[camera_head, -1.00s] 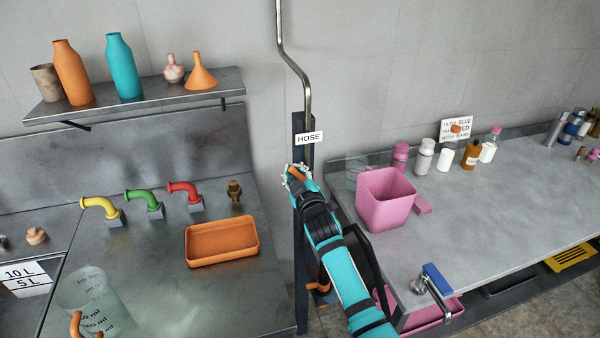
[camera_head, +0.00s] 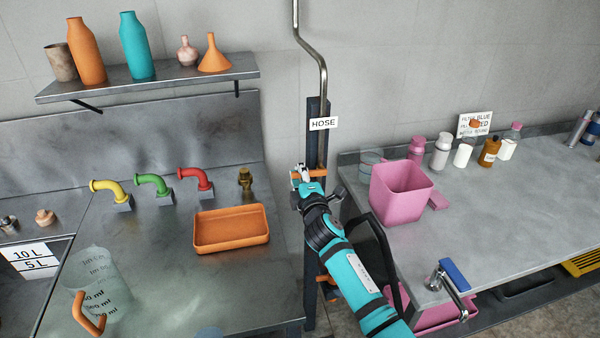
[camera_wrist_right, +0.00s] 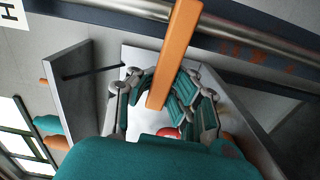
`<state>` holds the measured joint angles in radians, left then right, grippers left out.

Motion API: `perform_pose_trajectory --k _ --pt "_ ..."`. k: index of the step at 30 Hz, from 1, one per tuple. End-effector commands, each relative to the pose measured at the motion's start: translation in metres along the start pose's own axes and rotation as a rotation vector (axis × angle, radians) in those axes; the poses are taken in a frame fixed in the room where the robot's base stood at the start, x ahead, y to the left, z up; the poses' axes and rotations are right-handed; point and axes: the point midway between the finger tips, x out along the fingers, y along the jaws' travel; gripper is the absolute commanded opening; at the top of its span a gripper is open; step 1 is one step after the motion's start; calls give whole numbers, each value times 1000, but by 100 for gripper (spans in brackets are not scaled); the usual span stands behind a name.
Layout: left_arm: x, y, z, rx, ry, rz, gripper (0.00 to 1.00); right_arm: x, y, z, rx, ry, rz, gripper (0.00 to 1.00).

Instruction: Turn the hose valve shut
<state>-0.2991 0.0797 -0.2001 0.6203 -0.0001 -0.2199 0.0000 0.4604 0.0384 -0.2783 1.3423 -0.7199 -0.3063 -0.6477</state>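The hose valve's orange lever (camera_head: 318,173) is on the pipe below the HOSE sign (camera_head: 323,123). It lies roughly level, pointing left from the pipe. My right gripper (camera_head: 303,175) is at the lever. In the right wrist view, the orange lever (camera_wrist_right: 178,50) runs down between the fingers of the gripper (camera_wrist_right: 160,85). My left gripper is not in view.
A steel counter at the left bears an orange tray (camera_head: 232,230), a clear jug (camera_head: 100,285) and coloured taps (camera_head: 195,182). A pink bin (camera_head: 402,192) and several bottles stand on the right counter (camera_head: 500,215). A shelf (camera_head: 150,82) hangs at upper left.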

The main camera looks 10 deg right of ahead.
Motion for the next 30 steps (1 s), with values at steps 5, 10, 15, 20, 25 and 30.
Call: perform_pose_trajectory --k 5,10,15,20,25,30 --pt "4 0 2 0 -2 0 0 -3 -16 -1 -52 0 -21 0" --pt "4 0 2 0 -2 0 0 -3 -17 -1 -78 1 -21 0" --pt "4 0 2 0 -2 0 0 -3 -17 -1 -85 1 -20 0" --pt "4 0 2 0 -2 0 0 -3 -17 -1 -86 1 -20 0" --pt "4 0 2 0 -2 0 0 -3 -17 -1 -86 1 -20 18" --pt "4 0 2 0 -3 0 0 -2 -15 -1 -85 1 -16 40"
